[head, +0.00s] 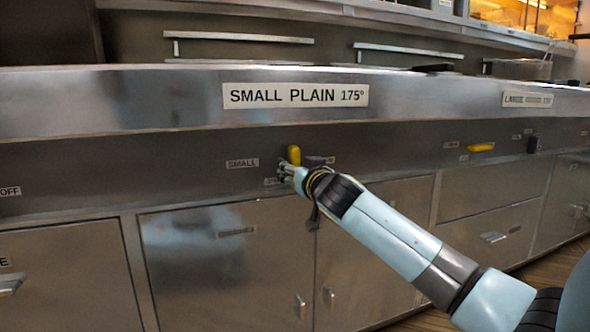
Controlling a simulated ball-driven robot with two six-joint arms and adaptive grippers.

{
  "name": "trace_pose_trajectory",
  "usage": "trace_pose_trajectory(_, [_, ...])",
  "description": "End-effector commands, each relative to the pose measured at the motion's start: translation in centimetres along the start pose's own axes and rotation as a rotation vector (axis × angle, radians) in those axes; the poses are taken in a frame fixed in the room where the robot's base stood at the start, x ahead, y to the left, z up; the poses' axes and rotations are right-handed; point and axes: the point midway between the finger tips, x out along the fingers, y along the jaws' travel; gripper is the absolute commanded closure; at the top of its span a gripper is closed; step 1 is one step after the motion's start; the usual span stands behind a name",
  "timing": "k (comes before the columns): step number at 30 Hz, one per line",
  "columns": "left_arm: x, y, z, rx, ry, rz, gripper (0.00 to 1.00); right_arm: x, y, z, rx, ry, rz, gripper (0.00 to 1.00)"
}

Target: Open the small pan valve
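The small pan valve has a yellow handle (294,154) that stands upright on the steel front panel, beside a "SMALL" label (242,163). My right gripper (284,173) reaches in from the right and is at the lower part of this handle. The fingers are small and partly overlap the handle's lower end, so I cannot tell if they touch it or are closed on it. The valve's base is hidden behind the gripper. My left gripper is not in view.
A "SMALL PLAIN 175°" sign (296,96) is on the steel ledge above. Another yellow handle (481,147) lies horizontal further right, near a black knob (532,145). Cabinet doors (230,270) with small handles fill the front below.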

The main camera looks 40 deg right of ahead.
Motion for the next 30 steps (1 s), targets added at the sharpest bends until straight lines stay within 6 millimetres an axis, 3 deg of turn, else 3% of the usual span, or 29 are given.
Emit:
trace_pose_trajectory(5, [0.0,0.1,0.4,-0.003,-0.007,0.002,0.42,-0.4,0.0,0.0,-0.002,0.001,0.0,0.56])
trace_pose_trajectory(8, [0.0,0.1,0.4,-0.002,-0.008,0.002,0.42,-1.7,0.0,0.0,-0.004,0.0,-0.002,0.56])
trace_pose_trajectory(21, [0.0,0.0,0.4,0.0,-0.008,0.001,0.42,-10.6,0.0,0.1,-0.002,-0.001,-0.002,0.56])
trace_pose_trajectory(30, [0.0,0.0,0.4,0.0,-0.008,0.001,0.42,-12.1,0.0,0.0,0.0,0.0,0.0,0.56])
